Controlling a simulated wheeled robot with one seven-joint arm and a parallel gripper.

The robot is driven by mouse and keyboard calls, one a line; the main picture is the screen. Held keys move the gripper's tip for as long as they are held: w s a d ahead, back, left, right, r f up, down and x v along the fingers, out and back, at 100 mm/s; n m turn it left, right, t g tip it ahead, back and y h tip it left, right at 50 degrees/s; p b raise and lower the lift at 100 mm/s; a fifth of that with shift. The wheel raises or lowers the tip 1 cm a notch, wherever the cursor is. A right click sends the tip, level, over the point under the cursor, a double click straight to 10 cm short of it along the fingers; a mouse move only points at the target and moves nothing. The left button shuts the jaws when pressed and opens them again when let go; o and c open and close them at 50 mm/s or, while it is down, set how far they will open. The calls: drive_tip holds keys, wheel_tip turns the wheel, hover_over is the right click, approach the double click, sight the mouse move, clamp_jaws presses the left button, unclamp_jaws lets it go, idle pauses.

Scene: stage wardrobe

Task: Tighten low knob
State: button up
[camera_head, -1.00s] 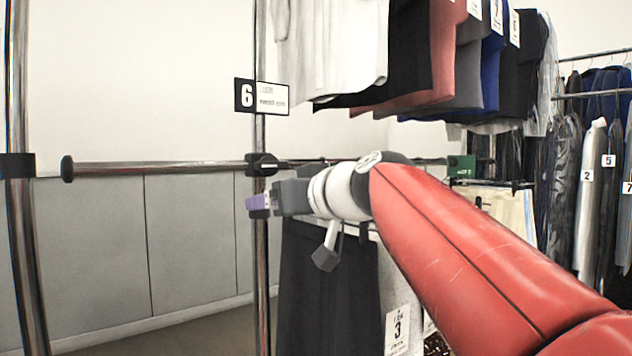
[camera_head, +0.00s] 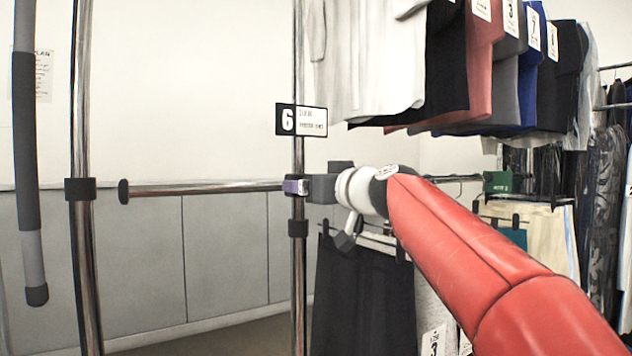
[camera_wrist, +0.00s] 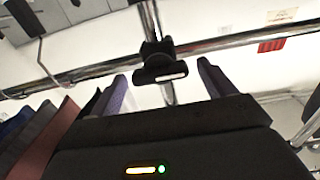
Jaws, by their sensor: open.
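A black clamp (camera_wrist: 157,50) sits where the upright chrome post (camera_head: 298,270) crosses the horizontal rail (camera_head: 205,189). Its low knob (camera_wrist: 160,75), a dark bar with a pale stripe, faces my gripper (camera_wrist: 161,69) in the wrist view. My gripper is open, with one purple finger on each side of the knob as seen there. I cannot tell whether the fingers touch it or how deep it lies between them. In the head view my gripper (camera_head: 295,187) is level with the rail and hides the clamp. A black collar (camera_head: 298,228) shows on the post just below.
A number 6 sign (camera_head: 301,120) hangs on the post above my gripper. Shirts (camera_head: 480,70) hang above my arm, and dark trousers (camera_head: 362,300) hang below it.

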drive_tip(key=c, duration=1)
drive_tip(key=shift+m, duration=0.3)
drive_tip(key=m+p, duration=0.1)
drive_tip(key=m, duration=1.6)
drive_tip(key=shift+w+d+f+p, duration=0.1)
drive_tip(key=shift+d+f+p, duration=0.1)
drive_tip(key=shift+p, duration=0.15)
drive_tip(key=shift+m, duration=0.3)
